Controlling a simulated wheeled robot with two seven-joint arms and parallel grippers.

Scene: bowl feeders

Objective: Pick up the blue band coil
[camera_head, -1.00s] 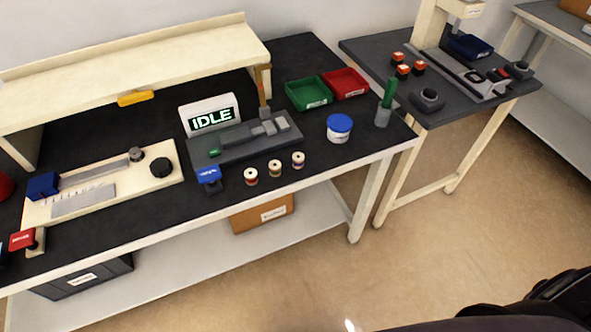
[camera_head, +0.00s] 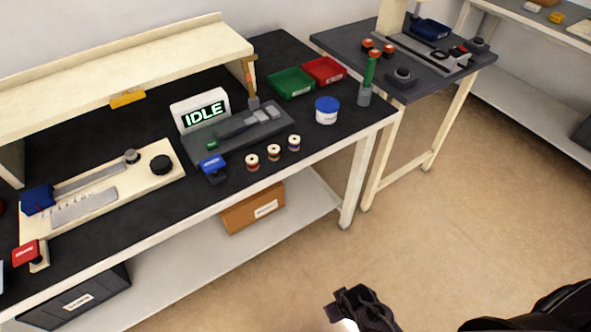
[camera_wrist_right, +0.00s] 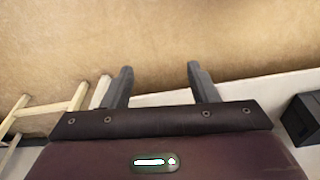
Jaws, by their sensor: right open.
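Three small coils stand in a row near the front edge of the black-topped bench (camera_head: 330,155) in the head view. They are the left coil (camera_head: 252,163), the middle coil (camera_head: 274,152) and the right coil (camera_head: 294,143). Their bands are tiny; the right one looks bluish, but I cannot tell for certain which band is blue. My right gripper (camera_head: 347,302) is low at the bottom of the head view, in front of the bench and apart from the coils. In the right wrist view its two fingers (camera_wrist_right: 160,82) are spread and empty over the floor. My left gripper is not in view.
A blue-capped device (camera_head: 212,167) stands left of the coils, with the grey IDLE station (camera_head: 240,128) behind. A blue-lidded tub (camera_head: 326,111) and green-handled tool (camera_head: 369,80) stand right. Green (camera_head: 291,84) and red (camera_head: 324,71) trays lie behind. Floor before the bench is clear.

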